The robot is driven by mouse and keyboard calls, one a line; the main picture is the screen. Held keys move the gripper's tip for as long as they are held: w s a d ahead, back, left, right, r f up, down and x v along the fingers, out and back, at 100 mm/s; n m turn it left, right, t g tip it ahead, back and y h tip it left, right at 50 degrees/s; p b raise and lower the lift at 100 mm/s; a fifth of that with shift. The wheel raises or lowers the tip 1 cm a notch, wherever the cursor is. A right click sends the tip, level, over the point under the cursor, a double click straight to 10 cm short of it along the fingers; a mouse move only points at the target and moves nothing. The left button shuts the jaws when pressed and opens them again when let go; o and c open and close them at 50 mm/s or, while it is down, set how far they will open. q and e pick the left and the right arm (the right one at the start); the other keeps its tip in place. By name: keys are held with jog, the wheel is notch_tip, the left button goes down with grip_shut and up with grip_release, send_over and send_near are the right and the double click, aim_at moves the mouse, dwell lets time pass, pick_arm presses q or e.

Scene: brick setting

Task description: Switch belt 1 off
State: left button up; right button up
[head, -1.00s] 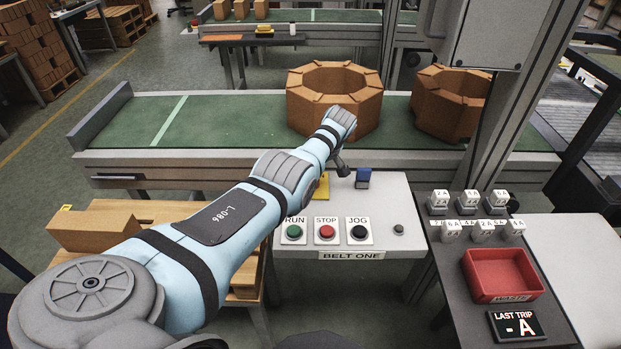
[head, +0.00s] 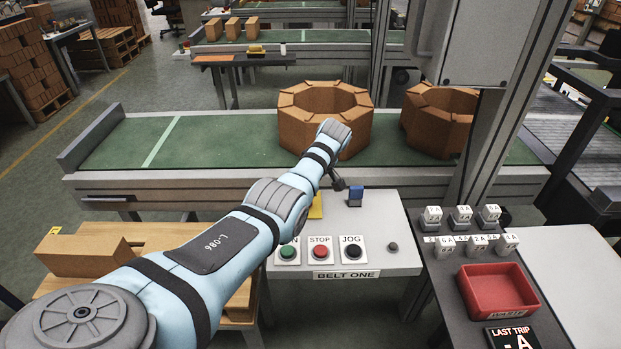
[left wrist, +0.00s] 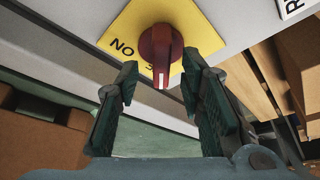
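The belt one panel (head: 385,235) is a white table with green RUN (head: 287,253), red STOP (head: 320,251) and black JOG (head: 352,250) buttons. A yellow plate (head: 316,207) lies behind them, partly hidden by my left arm. In the left wrist view the plate (left wrist: 128,32) carries a red rotary knob (left wrist: 160,50) with a white mark toward the picture's bottom. My left gripper (left wrist: 160,90) is open, its fingers apart on either side below the knob, with no clear contact. In the head view the left gripper (head: 338,183) is small and partly hidden. My right gripper is not visible.
The green belt (head: 220,145) behind the panel carries two brick rings (head: 300,125). A blue item (head: 355,196) stands right of my left gripper. To the right are a red tray (head: 478,302), several white tags and a LAST TRIP display (head: 512,338). A pallet with a brick (head: 85,255) is left.

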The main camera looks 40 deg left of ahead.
pick_arm(q)
jog(key=v, duration=0.9)
jog(key=shift+r, duration=0.4)
jog(key=shift+d, duration=0.15)
